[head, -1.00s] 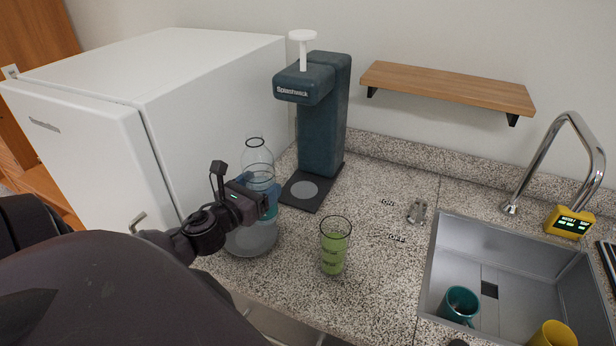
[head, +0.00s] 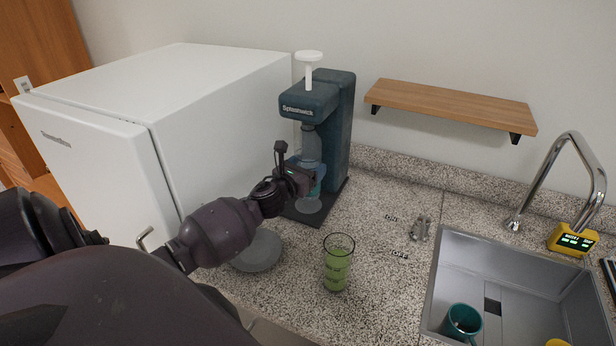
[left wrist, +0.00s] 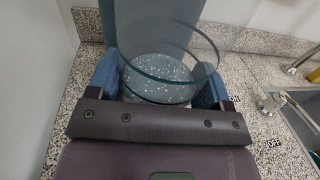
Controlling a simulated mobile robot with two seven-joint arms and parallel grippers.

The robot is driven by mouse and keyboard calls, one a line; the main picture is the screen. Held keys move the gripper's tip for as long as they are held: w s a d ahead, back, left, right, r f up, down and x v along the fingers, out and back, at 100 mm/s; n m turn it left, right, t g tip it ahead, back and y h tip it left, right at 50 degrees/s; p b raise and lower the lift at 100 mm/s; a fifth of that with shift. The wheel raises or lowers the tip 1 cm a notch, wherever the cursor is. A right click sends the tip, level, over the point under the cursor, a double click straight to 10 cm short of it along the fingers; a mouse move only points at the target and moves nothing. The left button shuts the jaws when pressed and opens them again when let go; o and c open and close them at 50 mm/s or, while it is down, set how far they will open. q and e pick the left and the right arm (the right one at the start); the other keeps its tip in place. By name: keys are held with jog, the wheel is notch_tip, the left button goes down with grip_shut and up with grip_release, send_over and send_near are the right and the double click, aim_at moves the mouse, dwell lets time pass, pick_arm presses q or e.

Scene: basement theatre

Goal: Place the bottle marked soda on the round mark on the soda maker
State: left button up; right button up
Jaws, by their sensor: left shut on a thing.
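The soda maker (head: 338,125) is a dark blue-green machine with a white knob on top and a flat dark base (head: 334,197). The clear bottle (head: 311,145) stands upright under its overhanging head. My left gripper (head: 306,178) is shut on the bottle, reaching in from the left. The bottle's lower end is over the pale round mark (head: 308,205); I cannot tell whether it touches. The left wrist view shows the clear bottle (left wrist: 160,70) between the blue fingers. No soda label is readable. My right gripper is out of view.
A white fridge (head: 215,110) borders the left. A steel sink (head: 520,275) with a teal mug (head: 462,322) is at right. A wooden shelf (head: 450,105) hangs above the counter.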

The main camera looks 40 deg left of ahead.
pick_arm(q)
notch_tip(320, 180, down, 2)
jog(key=shift+f, duration=0.1)
jog(key=shift+w+f, duration=0.1)
jog(key=shift+f, duration=0.45)
jog(key=shift+f+b, duration=0.2)
jog(key=shift+b, duration=0.15)
jog(key=o, duration=1.2)
jog(key=shift+o, duration=0.2)
